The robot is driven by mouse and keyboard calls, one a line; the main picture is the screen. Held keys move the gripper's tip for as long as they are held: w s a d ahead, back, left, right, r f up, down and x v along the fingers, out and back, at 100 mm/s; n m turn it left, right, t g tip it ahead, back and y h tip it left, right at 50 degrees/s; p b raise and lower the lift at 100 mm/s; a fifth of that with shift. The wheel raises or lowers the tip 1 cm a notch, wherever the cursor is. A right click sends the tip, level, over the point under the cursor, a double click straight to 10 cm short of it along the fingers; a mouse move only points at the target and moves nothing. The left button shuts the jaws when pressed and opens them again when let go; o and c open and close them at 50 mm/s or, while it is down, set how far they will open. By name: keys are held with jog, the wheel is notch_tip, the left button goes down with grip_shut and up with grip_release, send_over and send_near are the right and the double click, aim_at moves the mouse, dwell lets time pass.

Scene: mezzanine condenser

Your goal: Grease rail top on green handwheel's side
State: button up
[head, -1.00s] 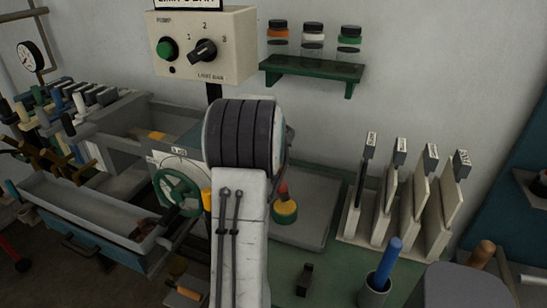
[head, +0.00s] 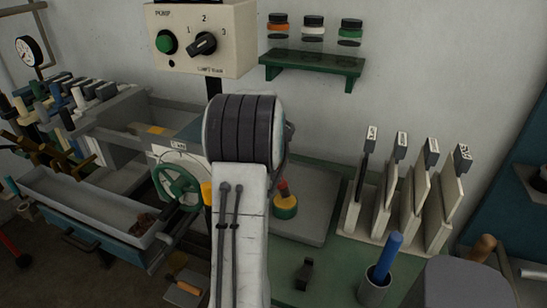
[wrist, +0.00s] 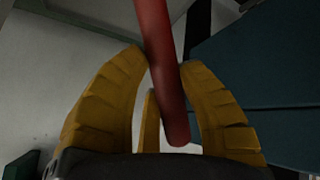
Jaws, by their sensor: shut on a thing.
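The green handwheel (head: 178,188) is on the front of a grey machine at the left in the head view. No rail top by the wheel can be made out for certain. My gripper (wrist: 161,62) has yellow ribbed fingers and is shut on a red rod (wrist: 164,85). The rod stands between the fingers and runs out of the top of the wrist view, so its far end is hidden. In the head view my arm hides most of the gripper. A yellow bit of it (head: 207,193) shows just right of the wheel.
A long grey tray (head: 90,208) stands left of the wheel. A rack of tags (head: 411,200), a cup with a blue handle (head: 374,285) and a shelf of jars (head: 313,63) are farther right.

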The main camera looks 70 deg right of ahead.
jog(key=shift+f+b, duration=0.95)
dwell(2.4)
jog(key=shift+r, duration=0.15)
jog(key=shift+r+p, duration=2.3)
jog(key=shift+r, duration=1.25)
jog(key=shift+a+f, duration=0.1)
